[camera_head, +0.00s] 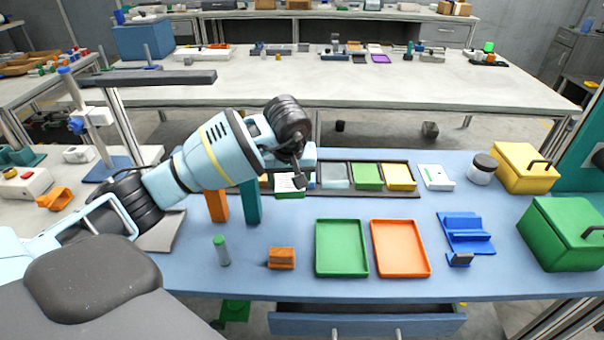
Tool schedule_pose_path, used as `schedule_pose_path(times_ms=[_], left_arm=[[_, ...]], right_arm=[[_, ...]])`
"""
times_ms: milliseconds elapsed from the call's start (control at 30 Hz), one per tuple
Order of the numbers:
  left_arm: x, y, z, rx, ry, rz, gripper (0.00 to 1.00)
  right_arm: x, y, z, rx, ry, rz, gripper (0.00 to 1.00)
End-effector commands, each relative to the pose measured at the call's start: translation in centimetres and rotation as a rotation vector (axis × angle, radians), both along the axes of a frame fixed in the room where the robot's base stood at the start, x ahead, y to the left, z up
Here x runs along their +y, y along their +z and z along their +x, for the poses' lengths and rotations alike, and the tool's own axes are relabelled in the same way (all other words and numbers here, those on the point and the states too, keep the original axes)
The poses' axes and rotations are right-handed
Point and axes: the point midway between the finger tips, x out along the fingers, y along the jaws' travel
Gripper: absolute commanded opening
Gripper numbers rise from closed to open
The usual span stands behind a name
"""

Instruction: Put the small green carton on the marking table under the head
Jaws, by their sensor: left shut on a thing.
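My left gripper (299,181) reaches in from the left and points down over the long dark tray at the back of the blue bench. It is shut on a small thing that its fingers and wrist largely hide. A small green carton with a white face (289,192) shows right at the fingertips; its outline is partly covered. The marking table looks to be the blue plate (105,170) at the left, below the dark overhead arm (150,79) on a post. I do not see my right gripper.
The dark tray (408,194) also holds grey, green (367,176) and yellow (400,177) items. Orange (217,206) and teal (251,203) uprights stand below my forearm. Green (341,273) and orange (400,273) trays lie in front. Green (565,233) and yellow (524,167) boxes stand right.

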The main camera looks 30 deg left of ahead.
Motion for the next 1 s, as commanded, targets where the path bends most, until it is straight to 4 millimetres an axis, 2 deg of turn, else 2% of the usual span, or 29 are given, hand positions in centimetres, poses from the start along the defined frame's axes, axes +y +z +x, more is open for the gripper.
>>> schedule_pose_path(times_ms=[233,333,600,833,900,1000], left_arm=[[0.0,0.2,0.0,-0.001,0.0,0.0,0.39],[0.0,1.6,0.1,-0.006,0.0,0.0,0.39],[0.1,9.8,0.1,-0.019,0.001,0.001,0.39],[0.0,15.4,0.0,-0.016,0.001,0.0,0.39],[-1.0,14.1,-0.6,-0.006,-0.042,0.004,0.39],[-2.3,13.5,-1.5,-0.008,-0.096,0.009,0.39]], right_arm=[[0.0,0.0,-0.5,0.008,0.0,0.001,0.37],[0.0,0.7,-0.1,-0.002,0.0,0.0,0.37],[-0.1,4.3,2.3,-0.072,-0.002,0.0,0.37],[-0.3,6.3,3.9,-0.119,0.002,-0.006,0.37],[-0.5,5.8,3.5,-0.11,0.004,-0.009,0.37],[-0.6,5.7,3.4,-0.107,0.008,-0.012,0.37]])
